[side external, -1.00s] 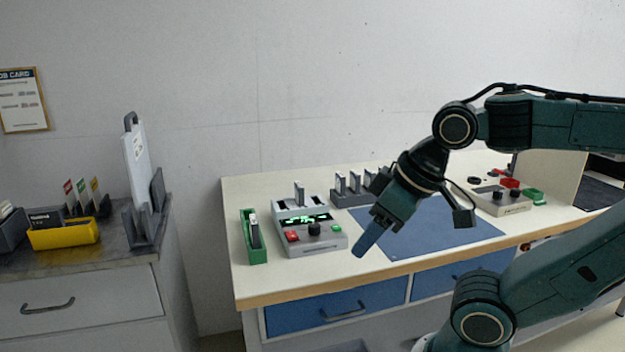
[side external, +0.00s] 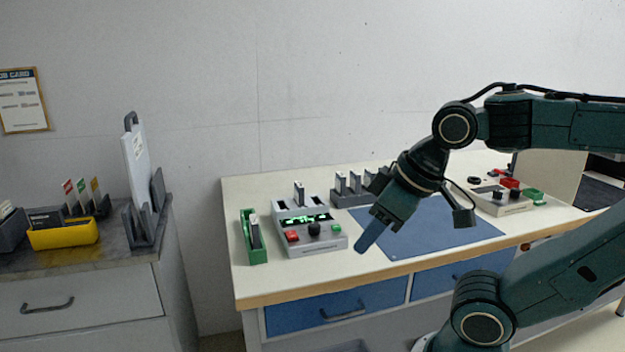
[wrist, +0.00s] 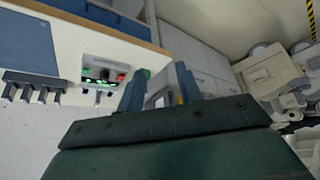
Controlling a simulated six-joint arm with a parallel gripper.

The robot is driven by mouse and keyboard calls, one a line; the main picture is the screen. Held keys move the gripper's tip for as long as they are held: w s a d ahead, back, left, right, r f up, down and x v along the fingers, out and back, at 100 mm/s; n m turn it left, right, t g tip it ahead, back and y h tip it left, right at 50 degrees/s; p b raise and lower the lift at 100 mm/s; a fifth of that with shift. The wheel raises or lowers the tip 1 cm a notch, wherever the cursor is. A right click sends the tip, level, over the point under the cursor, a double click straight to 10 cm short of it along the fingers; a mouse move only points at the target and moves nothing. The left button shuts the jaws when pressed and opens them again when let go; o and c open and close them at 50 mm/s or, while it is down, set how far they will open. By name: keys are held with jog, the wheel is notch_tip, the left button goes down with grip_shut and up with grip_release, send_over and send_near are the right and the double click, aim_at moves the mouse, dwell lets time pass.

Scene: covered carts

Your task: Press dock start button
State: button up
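The dock (side external: 310,238) is a grey box on the bench with a lit green display, a black knob (side external: 314,229), a red button (side external: 292,237) at left and a green button (side external: 337,228) at right. No start label is readable. A dark card-like piece stands in a slot at its back. The dock also shows in the wrist view (wrist: 92,72), left of my fingers. My gripper (side external: 360,249) hangs in the air to the right of the dock, blue fingers pointing down, touching nothing. In the wrist view its two fingers (wrist: 160,77) stand apart with nothing held between them.
A green holder (side external: 254,256) stands left of the dock. A dark rack (side external: 352,190) with several upright pieces is behind it. A blue mat (side external: 450,235) lies to the right, mostly bare. Another button box (side external: 502,202) is farther right. A cart with a yellow bin (side external: 62,236) stands left.

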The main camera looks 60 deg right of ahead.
grip_shut()
dwell(1.4)
